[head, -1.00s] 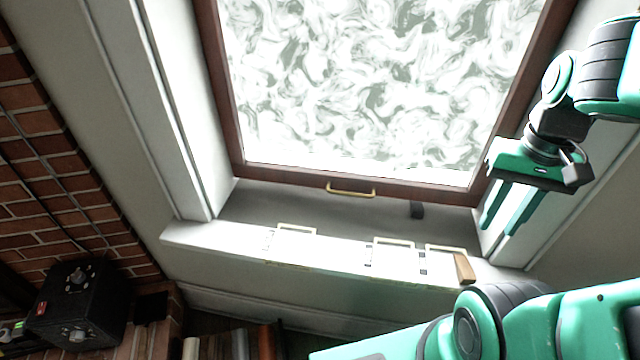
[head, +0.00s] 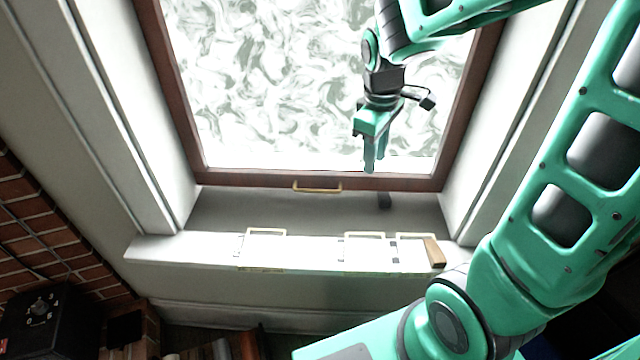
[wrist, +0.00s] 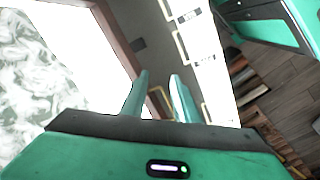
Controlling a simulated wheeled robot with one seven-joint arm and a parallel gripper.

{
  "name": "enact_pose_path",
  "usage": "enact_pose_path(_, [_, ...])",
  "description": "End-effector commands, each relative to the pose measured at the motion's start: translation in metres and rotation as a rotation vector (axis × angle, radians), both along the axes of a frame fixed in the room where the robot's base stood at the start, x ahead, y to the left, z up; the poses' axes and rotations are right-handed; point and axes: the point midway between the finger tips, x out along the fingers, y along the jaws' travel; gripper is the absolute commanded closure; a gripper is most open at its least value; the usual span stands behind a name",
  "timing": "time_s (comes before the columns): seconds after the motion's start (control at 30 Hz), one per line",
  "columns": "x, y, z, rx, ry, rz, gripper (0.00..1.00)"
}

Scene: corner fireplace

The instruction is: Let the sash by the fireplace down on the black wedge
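The sash is a pale swirled pane in a brown frame (head: 250,178), with a brass handle (head: 317,187) on its bottom rail. The rail appears raised above the grey sill. The black wedge (head: 384,201) is a small dark block on the sill just below the rail, right of the handle; a small dark block in the wrist view (wrist: 137,45) looks like it. My gripper (head: 371,162) hangs in front of the pane's lower right part, above the wedge, fingers pointing down. In the wrist view my gripper (wrist: 158,97) shows a gap between its fingers, with nothing held.
A white ledge (head: 205,248) with several cream-outlined shapes (head: 265,232) runs in front of the sill. A wooden wedge (head: 434,253) lies at its right end. White jambs flank the sash. Brickwork (head: 30,225) and a black box (head: 40,318) are at left.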

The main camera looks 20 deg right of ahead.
Motion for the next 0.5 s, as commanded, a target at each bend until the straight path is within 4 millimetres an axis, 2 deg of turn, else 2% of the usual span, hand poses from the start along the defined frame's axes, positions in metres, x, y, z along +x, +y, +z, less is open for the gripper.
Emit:
enact_pose_path(0.03, [0.019, 0.020, -0.010, -0.010, 0.005, 0.119, 0.72])
enact_pose_path(0.1, [0.041, 0.044, -0.019, -0.022, 0.000, 0.264, 0.72])
enact_pose_path(0.23, [0.068, 0.080, -0.034, -0.035, -0.008, 0.464, 0.72])
enact_pose_path(0.33, [0.079, 0.096, -0.042, -0.041, -0.012, 0.554, 0.72])
enact_pose_path(0.5, [0.085, 0.104, -0.052, -0.045, -0.013, 0.602, 0.72])
